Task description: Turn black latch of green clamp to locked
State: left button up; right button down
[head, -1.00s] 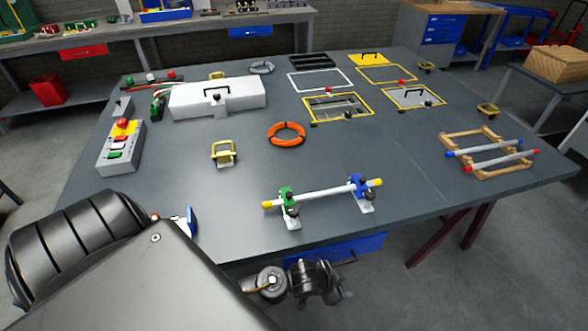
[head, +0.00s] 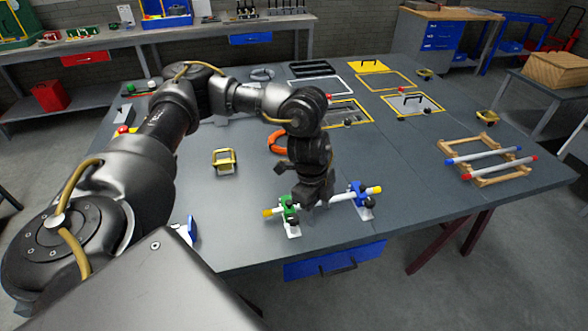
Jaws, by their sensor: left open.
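The green clamp (head: 285,203) stands near the front edge of the grey table, its white foot on the tabletop. Its black latch (head: 291,215) shows as a small dark knob at the front; its exact setting is too small to tell. A white rod with yellow ends (head: 267,212) lies through the green clamp and the blue clamp (head: 358,190). My left gripper (head: 311,203) points down over the rod, just right of the green clamp. It is open, and its fingers partly hide the rod's middle. I cannot tell whether it touches the clamp. My right gripper is not in view.
The blue clamp stands close to the right of my left gripper. An orange ring (head: 276,143) and a yellow clamp-like fixture (head: 223,162) lie behind. A wooden rack with rods (head: 487,165) is at the right. The table's front left is mostly clear.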

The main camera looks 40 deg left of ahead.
pick_arm(q)
jog(key=n+y, duration=0.2)
send_near(293, 218)
jog(key=shift+g, duration=0.3)
jog(key=f, duration=0.8)
jog(key=shift+w+f+b, duration=0.3)
jog(key=shift+f, duration=0.1)
jog(key=shift+c, duration=0.2)
jog(key=c, duration=0.9)
